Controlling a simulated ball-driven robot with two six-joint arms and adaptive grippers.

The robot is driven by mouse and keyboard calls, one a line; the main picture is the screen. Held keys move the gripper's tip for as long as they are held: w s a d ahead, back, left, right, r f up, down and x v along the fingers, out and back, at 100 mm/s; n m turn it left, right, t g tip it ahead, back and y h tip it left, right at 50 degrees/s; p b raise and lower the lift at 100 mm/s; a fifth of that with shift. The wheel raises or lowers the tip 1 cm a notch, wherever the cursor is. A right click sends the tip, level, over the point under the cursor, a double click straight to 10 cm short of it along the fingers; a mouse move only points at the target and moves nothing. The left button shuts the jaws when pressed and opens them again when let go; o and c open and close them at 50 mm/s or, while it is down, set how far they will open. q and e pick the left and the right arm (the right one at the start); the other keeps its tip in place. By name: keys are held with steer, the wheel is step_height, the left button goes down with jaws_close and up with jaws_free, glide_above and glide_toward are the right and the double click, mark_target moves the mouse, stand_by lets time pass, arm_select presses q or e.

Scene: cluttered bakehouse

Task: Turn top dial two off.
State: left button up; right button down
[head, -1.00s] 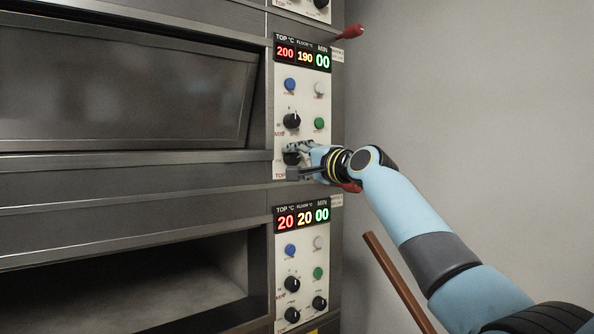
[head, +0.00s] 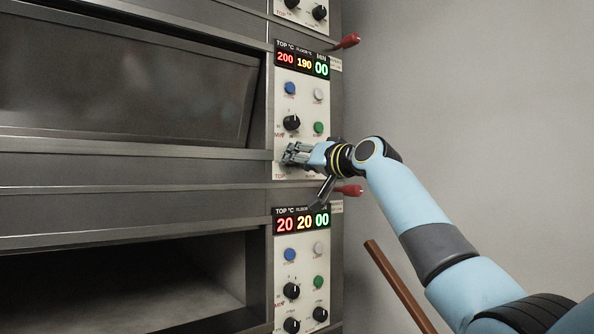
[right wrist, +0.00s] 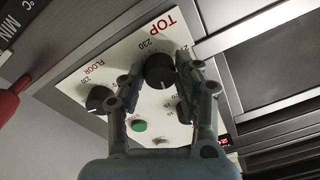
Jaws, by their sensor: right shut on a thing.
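The black top dial (right wrist: 160,71) of the deck-two control panel shows in the right wrist view beside the red word TOP. My right gripper (right wrist: 160,84) is shut on this dial, with one finger on each side of it. In the head view my right gripper (head: 292,154) is at the lower left of the panel (head: 304,107), and its fingers hide the dial. The panel's display (head: 301,64) reads 200, 190 and 00. I cannot tell exactly where the dial's mark points. My left gripper is not in view.
The black floor dial (right wrist: 98,99) is close beside the gripper. Another black knob (head: 291,122) sits just above it. Red handles (head: 346,41) (head: 349,190) stick out at the panel's right edge. A lower panel's display (head: 301,221) reads 20, 20, 00. Grey wall fills the right.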

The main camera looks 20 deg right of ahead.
steer(key=shift+f+n+b, duration=0.3)
steer(key=shift+n+b, duration=0.3)
steer(key=shift+n, duration=0.6)
steer(key=c, duration=1.4)
jaws_free()
steer(key=o, duration=0.4)
steer(key=shift+r, duration=0.1)
steer(key=shift+o, duration=0.3)
steer(key=shift+r, duration=0.1)
steer(key=v, duration=1.2)
